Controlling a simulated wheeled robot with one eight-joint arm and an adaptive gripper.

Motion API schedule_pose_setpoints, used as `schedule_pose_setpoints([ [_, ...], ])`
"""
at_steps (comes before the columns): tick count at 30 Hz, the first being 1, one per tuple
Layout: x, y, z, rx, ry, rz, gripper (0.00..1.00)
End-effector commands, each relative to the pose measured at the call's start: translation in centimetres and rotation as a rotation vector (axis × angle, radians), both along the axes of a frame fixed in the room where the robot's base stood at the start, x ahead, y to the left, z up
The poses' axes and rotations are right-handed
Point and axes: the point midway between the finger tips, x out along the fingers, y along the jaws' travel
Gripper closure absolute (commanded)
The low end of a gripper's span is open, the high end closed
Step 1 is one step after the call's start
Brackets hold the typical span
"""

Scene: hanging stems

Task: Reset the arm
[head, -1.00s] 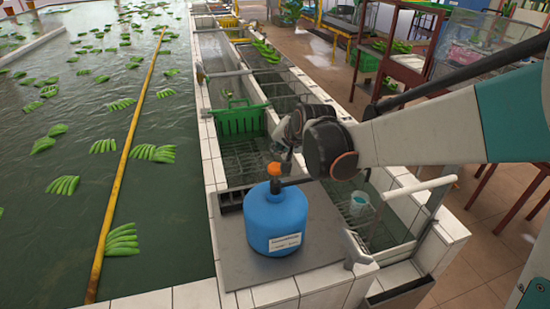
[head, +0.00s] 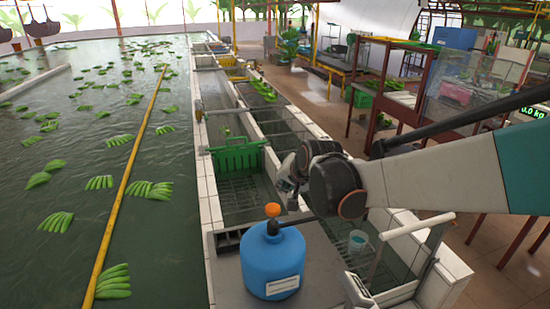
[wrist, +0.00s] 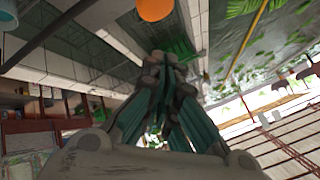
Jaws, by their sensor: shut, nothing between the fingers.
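My gripper (head: 287,182) hangs from the dark wrist at the end of my white and teal arm, above the tiled washing channels. In the head view it is small and partly hidden by my wrist. In the wrist view my gripper (wrist: 165,62) shows its teal-sided fingers drawn together at the tips with nothing between them. A blue jug (head: 272,262) with an orange cap stands upright on a grey slab in front of the gripper in the head view. The orange cap (wrist: 156,8) also shows at the top of the wrist view.
A green crate (head: 238,155) sits in the channel beyond the jug. Green banana bunches float in the pool (head: 60,240) at left, crossed by a yellow pole (head: 128,180). Red-framed tables (head: 405,100) stand at right.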

Motion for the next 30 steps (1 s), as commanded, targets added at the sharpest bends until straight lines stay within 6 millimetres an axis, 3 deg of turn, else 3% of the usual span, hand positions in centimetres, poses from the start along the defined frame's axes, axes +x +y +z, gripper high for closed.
schedule_pose_setpoints([
  [2,-1.5,-2.1,-0.7,-0.025,0.026,-0.005,1.0],
  [14,-13.2,-9.7,-6.9,-0.225,0.019,0.083,1.0],
  [24,-23.6,-14.7,-15.4,-0.391,0.033,0.166,1.0],
  [30,-28.2,-16.5,-20.2,-0.468,0.044,0.209,1.0],
])
